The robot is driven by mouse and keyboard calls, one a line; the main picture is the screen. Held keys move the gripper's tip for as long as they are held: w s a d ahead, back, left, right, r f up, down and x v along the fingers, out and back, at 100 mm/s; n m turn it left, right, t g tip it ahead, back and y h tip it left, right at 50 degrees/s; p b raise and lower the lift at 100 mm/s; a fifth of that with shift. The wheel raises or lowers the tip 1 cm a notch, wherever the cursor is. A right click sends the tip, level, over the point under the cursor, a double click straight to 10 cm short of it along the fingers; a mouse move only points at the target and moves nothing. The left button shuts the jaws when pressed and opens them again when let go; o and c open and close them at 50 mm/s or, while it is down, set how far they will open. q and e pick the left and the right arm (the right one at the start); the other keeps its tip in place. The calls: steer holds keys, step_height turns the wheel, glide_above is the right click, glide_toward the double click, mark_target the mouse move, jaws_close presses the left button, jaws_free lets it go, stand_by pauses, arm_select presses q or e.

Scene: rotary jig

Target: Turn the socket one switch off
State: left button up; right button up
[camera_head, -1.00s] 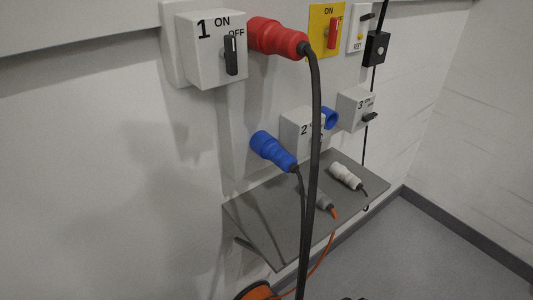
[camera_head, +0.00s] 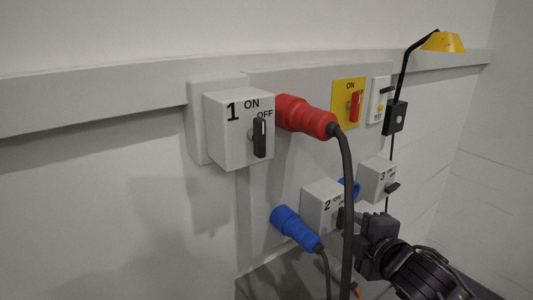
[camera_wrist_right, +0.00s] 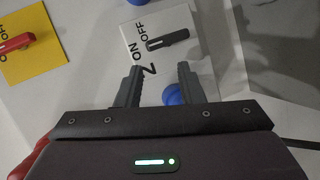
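Socket one is a light grey box (camera_head: 230,130) marked 1, ON and OFF, on the wall board in the head view. Its black switch handle (camera_head: 260,137) stands upright just under the word OFF; I cannot tell its exact setting. A red plug (camera_head: 305,117) with a thick black cable sits beside it. My right gripper (camera_head: 356,222) is low at the right, near socket two (camera_head: 321,204), away from socket one. In the right wrist view its two fingers (camera_wrist_right: 158,82) are apart and empty, in front of a box with a black switch (camera_wrist_right: 167,40). My left gripper is out of view.
A yellow panel with a red switch (camera_head: 355,105) and socket three (camera_head: 377,180) are right of socket one. A blue plug (camera_head: 294,228) hangs below. The black cable (camera_head: 348,210) runs down between socket one and my right gripper. The wall left of socket one is clear.

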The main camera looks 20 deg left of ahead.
steer(key=s+a+r+n+y, duration=0.2)
steer(key=r+n, duration=0.3)
steer(key=r, duration=0.2)
steer(key=s+a+r+n+y, duration=0.1)
steer(key=s+a+r+n, duration=0.25)
steer(key=r, duration=0.35)
steer(key=n+g+y, duration=0.2)
steer(key=n+y, duration=0.2)
steer(key=n, duration=1.2)
glide_toward(263, 130)
steer(key=a, duration=0.2)
steer(key=x, duration=0.2)
steer(key=p+x, duration=0.1)
steer(key=x, duration=0.2)
steer(key=w+x, duration=0.1)
steer(key=x, duration=0.1)
steer(key=shift+w+p, duration=0.2)
steer(key=shift+p, duration=0.15)
steer(key=shift+d, duration=0.1)
steer(key=shift+c, duration=0.4)
jaws_close()
